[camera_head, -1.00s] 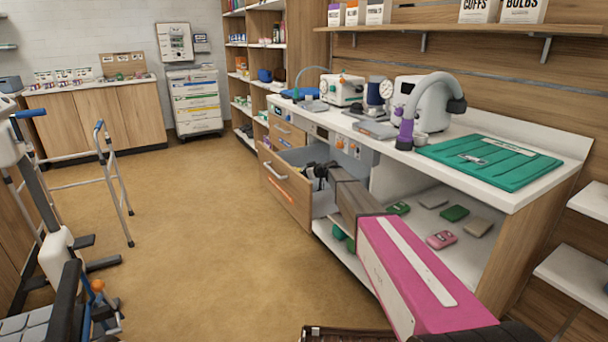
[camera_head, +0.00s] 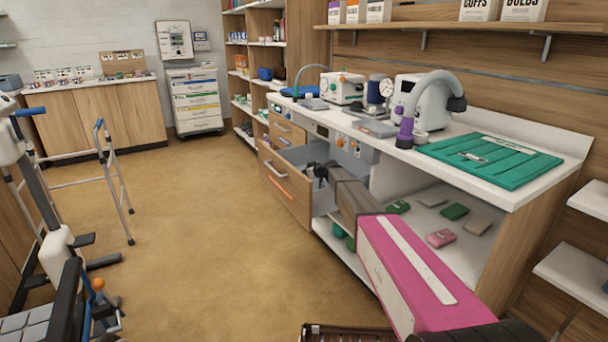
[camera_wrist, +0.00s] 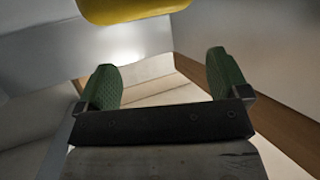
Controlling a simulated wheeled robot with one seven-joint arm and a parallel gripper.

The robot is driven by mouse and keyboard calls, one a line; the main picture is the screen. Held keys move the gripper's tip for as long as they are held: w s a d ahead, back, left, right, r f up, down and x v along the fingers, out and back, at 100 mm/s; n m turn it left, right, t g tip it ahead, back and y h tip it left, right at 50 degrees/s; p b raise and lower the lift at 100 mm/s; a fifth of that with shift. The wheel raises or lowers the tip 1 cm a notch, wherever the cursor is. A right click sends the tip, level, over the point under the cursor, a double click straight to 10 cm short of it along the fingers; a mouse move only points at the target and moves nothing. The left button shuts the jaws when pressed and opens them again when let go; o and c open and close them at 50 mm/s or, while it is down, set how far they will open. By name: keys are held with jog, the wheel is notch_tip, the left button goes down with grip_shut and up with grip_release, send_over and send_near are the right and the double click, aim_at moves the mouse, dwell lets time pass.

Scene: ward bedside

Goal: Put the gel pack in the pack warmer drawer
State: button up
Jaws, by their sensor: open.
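The drawer (camera_head: 287,187) with a wooden front, a bar handle and an orange strip stands pulled out under the counter. My gripper (camera_head: 318,171) is at its open top, near its right side, partly hidden by my arm. In the wrist view my gripper (camera_wrist: 170,82) is open, with its two green-padded fingers wide apart and nothing between them. A smooth yellow rounded thing (camera_wrist: 135,8) shows at the top edge of the wrist view, beyond the fingertips. It may be the gel pack, but most of it is cut off. It does not show in the head view.
Several flat packs, such as a pink one (camera_head: 441,238) and a green one (camera_head: 455,212), lie on the open shelf right of the drawer. The white counter (camera_head: 508,190) above carries devices and a teal mat (camera_head: 490,160). A walker (camera_head: 110,180) stands left; the floor between is clear.

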jog(key=shift+r, duration=0.45)
jog(key=v, duration=1.2)
jog(key=shift+r, duration=0.1)
